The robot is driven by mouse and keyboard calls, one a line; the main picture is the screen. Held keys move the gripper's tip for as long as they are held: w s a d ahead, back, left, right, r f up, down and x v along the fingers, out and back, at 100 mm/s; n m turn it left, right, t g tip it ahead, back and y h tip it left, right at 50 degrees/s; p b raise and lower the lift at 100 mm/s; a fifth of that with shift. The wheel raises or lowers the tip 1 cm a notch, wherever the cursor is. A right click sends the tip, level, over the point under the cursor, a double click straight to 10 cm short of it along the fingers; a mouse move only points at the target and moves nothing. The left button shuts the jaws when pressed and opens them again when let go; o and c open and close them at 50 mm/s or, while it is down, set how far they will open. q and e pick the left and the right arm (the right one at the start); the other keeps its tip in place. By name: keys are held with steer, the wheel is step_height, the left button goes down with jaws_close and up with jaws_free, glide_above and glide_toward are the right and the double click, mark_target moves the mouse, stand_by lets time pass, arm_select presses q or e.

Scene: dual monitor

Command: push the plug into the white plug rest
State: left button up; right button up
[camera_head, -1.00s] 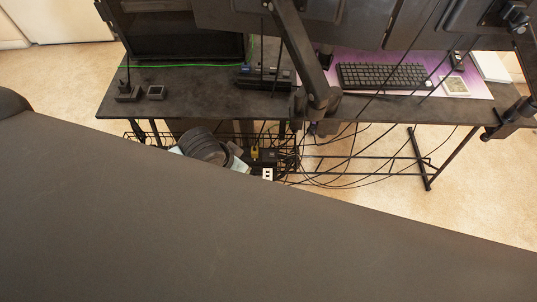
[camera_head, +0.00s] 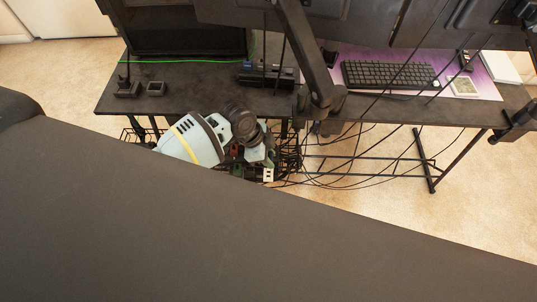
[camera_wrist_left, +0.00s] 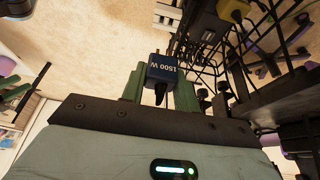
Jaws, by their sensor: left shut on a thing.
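My left gripper (camera_wrist_left: 160,82) is shut on a dark blue plug marked "1500 W" (camera_wrist_left: 163,67), with one green finger on each side of it. In the head view the left gripper (camera_head: 262,160) is down at the near edge of the desk, beside the white plug rest (camera_head: 268,175). The white plug rest, with dark slots, also shows at the top of the left wrist view (camera_wrist_left: 167,17). A gap shows between it and the plug there. The plug is too small to make out in the head view. My right gripper is not in view.
A black power strip with a yellow plug (camera_wrist_left: 236,14) and many cables lie right of the white rest in the wrist view. A wire basket hangs under the dark desk (camera_head: 200,95). A keyboard (camera_head: 390,75) and monitor arm (camera_head: 305,50) are above. Open floor lies at right.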

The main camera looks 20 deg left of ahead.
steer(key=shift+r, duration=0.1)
